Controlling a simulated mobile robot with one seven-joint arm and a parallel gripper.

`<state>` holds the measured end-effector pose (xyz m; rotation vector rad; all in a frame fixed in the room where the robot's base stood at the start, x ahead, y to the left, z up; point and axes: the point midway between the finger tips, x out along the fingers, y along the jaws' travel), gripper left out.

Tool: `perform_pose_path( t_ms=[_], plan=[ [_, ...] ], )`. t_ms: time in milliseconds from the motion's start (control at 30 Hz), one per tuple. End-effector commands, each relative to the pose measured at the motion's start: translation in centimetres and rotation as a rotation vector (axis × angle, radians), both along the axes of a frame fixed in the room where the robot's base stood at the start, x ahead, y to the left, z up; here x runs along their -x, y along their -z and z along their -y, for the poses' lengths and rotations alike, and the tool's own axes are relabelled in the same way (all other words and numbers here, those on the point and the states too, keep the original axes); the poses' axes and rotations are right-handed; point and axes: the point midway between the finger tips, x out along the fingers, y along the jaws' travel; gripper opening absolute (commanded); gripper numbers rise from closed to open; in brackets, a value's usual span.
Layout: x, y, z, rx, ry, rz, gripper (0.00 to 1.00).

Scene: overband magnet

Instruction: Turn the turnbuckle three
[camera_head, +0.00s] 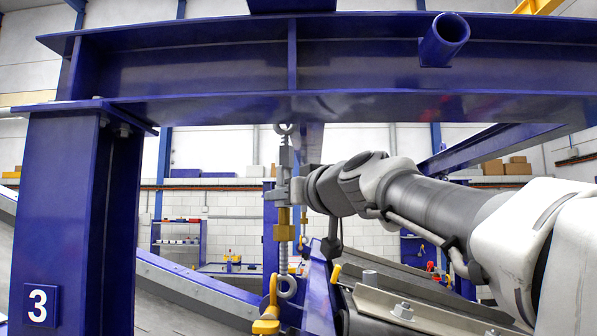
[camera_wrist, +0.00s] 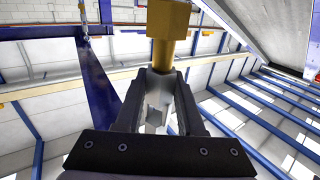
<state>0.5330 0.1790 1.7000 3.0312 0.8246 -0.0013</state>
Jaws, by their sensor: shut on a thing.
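Turnbuckle three hangs upright below the blue beam, with its brass-coloured body (camera_head: 283,225) in the head view. An eye and grey fitting (camera_head: 285,135) are above it, and a threaded rod and eye are below. My gripper (camera_head: 284,188) comes in from the right and is shut on the turnbuckle just above the brass block. In the wrist view, the brass block (camera_wrist: 168,18) and its narrower neck run down between the fingers of my gripper (camera_wrist: 160,78). The fingers hide part of the gripped section. A plate with "3" (camera_head: 41,305) is on the left post.
The blue beam (camera_head: 200,70) spans closely above my arm, and a thick blue post (camera_head: 65,220) stands at left. A yellow hook (camera_head: 268,318) is below the turnbuckle. A bolted rail (camera_head: 400,312) lies under my arm. Another hanging turnbuckle (camera_head: 304,217) shows behind.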

Motion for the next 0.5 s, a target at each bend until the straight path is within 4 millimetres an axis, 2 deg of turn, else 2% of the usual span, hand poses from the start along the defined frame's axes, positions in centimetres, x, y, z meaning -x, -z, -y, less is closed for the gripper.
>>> perform_pose_path(
  t_ms=[500],
  plan=[
    [-0.06, -0.16, -0.02, 0.0, 0.041, -0.004, 0.0]
  ],
)
